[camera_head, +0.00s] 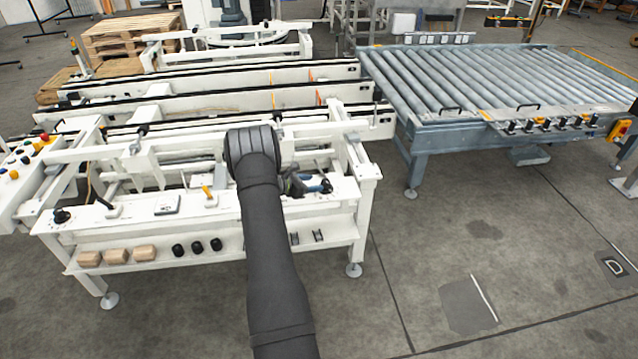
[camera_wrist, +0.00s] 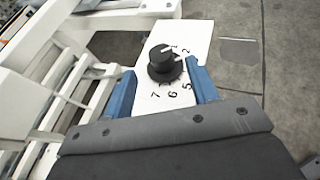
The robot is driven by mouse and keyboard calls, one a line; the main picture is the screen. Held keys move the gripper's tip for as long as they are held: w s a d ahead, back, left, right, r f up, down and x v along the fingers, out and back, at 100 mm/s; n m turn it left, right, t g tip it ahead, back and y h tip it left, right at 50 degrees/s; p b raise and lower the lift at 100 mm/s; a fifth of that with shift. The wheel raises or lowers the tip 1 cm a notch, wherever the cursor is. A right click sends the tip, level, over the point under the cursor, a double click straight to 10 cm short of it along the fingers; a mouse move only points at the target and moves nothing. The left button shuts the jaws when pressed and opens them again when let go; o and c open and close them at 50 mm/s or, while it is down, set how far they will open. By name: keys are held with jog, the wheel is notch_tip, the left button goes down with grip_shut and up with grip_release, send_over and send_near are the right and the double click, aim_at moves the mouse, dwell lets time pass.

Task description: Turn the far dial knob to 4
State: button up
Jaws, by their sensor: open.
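A black round dial knob (camera_wrist: 165,63) sits on a white plate (camera_wrist: 196,33) in the wrist view. Printed digits around it include 1, 2, 5, 6 and 7; others are hidden or unclear. A pale mark on the knob's top faces roughly the 1, but its exact setting is hard to read. My gripper (camera_wrist: 161,68) is open, its blue fingers on either side of the knob with visible gaps. In the head view my gripper (camera_head: 306,186) is at the bench's right end, partly behind my arm. Another black knob (camera_head: 62,215) stands at the bench's left end.
The white bench (camera_head: 130,213) carries a yellow-handled part (camera_head: 207,192) left of my arm. Its lower shelf holds wooden blocks (camera_head: 117,255) and black cylinders (camera_head: 197,247). White frame rails (camera_head: 200,140) run behind. A roller conveyor (camera_head: 480,85) stands right; floor in front is clear.

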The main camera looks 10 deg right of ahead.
jog(key=shift+s+a+r, duration=0.15)
jog(key=shift+a, duration=0.1)
